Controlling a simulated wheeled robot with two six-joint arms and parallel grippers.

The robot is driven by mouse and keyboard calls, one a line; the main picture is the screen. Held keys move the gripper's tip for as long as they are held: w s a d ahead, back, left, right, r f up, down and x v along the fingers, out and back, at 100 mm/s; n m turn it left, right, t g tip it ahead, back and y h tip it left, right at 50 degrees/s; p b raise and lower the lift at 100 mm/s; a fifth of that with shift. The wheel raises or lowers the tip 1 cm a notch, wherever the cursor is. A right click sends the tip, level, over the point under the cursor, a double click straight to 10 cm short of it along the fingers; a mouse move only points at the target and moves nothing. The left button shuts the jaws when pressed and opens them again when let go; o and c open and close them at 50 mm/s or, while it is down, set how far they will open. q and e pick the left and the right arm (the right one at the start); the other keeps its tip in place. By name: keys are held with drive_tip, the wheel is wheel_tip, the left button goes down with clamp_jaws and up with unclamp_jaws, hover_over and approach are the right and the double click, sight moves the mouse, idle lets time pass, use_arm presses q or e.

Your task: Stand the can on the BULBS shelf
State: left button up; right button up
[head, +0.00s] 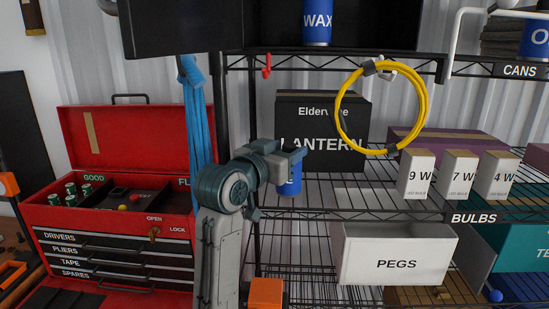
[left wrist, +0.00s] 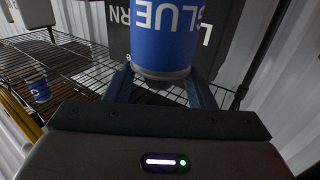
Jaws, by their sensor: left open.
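The blue can (head: 289,187) is at the left end of the BULBS shelf (head: 340,214), in front of the black LANTERN box (head: 322,108). My left gripper (head: 285,165) is at its upper part in the head view and hides some of it. In the left wrist view the can (left wrist: 165,35) shows large, with its lettering inverted, between the two spread fingers (left wrist: 160,88). The jaws are open around it. Whether its base touches the wires cannot be told for sure. My right gripper is not in view.
Bulb boxes (head: 417,174) stand to the right on the same shelf. A yellow cable coil (head: 424,110) hangs above. A red toolbox (head: 85,210) stands left. Bare wire shows between can and bulb boxes.

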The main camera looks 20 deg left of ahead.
use_arm(q)
drive_tip(key=b+v, duration=0.5)
drive_tip(key=v, duration=0.6)
drive_tip(key=shift+s, duration=0.35)
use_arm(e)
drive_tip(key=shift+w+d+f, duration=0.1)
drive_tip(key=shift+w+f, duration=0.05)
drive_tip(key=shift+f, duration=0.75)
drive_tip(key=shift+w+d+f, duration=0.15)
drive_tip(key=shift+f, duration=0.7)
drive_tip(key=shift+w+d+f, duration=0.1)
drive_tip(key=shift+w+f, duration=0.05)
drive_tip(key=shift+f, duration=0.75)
